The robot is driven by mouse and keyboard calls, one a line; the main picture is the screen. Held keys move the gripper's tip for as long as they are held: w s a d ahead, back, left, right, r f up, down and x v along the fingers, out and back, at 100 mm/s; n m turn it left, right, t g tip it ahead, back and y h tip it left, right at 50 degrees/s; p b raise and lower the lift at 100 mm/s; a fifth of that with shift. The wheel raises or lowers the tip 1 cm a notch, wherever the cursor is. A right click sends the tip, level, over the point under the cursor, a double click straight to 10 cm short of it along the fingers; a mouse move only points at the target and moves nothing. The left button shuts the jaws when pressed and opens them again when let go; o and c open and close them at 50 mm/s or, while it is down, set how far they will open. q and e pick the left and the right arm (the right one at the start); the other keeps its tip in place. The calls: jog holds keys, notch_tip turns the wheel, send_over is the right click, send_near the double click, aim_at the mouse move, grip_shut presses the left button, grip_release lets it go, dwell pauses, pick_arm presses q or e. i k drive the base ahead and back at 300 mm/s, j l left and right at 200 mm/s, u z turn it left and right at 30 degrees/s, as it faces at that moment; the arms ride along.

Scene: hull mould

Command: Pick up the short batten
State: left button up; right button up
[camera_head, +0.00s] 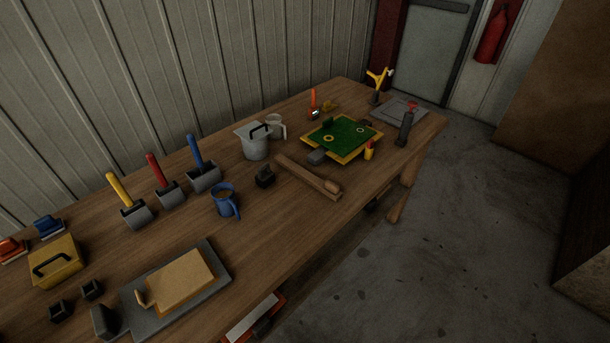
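A light wooden bar (306,175) lies on the workbench (290,225) near the middle, slanting down to the right towards the front edge. A small rounded brown piece (332,186) sits at its right end; I cannot tell whether it is separate. This bar is the only batten-like piece I can make out, and I cannot tell whether it is the short batten. Neither of my grippers shows in the head view.
A blue mug (225,201) and a small black block (265,176) stand left of the bar. A green board with a yellow edge (342,138) lies behind it. A grey board (215,259) carries a tan block. Bare wood lies between this board and the bar.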

aim_at(330, 189)
jog(key=i+l+u, duration=0.15)
jog(key=l, duration=0.2)
jog(key=i+l+u, duration=0.15)
jog(key=l, duration=0.2)
jog(key=i+l+u, duration=0.2)
jog(key=l, duration=0.15)
jog(key=i+l+u, duration=0.15)
jog(key=l, duration=0.25)
jog(key=i+l+u, duration=0.15)
jog(key=l, duration=0.25)
jog(key=l+u, duration=0.15)
jog(key=l, duration=0.3)
